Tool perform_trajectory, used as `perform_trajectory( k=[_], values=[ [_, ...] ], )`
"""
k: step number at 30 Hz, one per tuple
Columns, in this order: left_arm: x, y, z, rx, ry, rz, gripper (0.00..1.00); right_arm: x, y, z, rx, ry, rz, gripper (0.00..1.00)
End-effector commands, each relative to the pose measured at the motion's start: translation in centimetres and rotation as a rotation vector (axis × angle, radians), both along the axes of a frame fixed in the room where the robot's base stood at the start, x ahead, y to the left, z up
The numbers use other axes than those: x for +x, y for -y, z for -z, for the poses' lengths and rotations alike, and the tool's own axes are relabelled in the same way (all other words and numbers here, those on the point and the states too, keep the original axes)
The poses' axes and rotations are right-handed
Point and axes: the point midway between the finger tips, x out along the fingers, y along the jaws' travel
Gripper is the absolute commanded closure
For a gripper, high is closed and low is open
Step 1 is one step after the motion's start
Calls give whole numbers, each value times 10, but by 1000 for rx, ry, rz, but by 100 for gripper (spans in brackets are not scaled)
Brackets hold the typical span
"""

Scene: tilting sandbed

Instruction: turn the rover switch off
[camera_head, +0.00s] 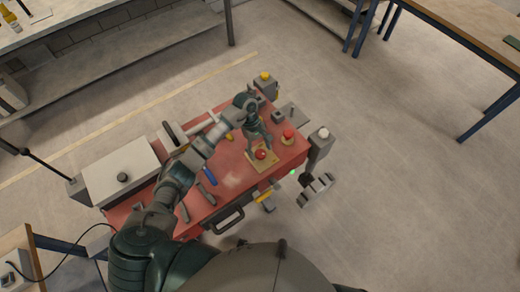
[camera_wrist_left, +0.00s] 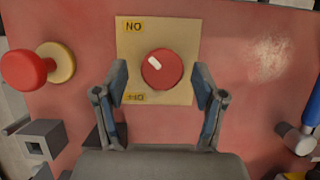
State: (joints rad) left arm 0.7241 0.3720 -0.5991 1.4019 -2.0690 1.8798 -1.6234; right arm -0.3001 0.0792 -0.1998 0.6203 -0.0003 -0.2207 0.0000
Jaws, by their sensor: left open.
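The switch is a round red knob (camera_wrist_left: 162,69) with a white mark, on a square beige plate (camera_wrist_left: 182,27). The white mark points to the upper left. A label at the plate's top edge reads "NO" as seen; the bottom label is partly blurred. In the head view the red knob (camera_head: 261,155) sits near the right part of the rover's red top (camera_head: 234,178). My left gripper (camera_wrist_left: 160,78) is open, with one finger on each side of the knob and a gap to it on both sides. It also shows above the plate in the head view (camera_head: 257,139). My right gripper is not in view.
A red mushroom-shaped button (camera_wrist_left: 25,70) on a yellowish base stands left of the plate in the wrist view. A grey square socket (camera_wrist_left: 42,139) is below it. A blue-handled tool (camera_wrist_left: 312,95) is at the right.

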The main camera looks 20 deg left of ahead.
Motion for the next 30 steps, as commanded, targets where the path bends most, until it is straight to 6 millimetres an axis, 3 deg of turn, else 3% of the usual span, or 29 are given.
perform_trajectory(
  k=[10, 17, 30],
  values=[
    [-1, 1, 4, 0, -1, 0, 32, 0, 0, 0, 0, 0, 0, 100],
    [-1, 1, 4, 0, -1, 0, 90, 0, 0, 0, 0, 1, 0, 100],
    [-2, 0, 7, 2, -1, -80, 90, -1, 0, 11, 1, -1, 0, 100]
  ],
)
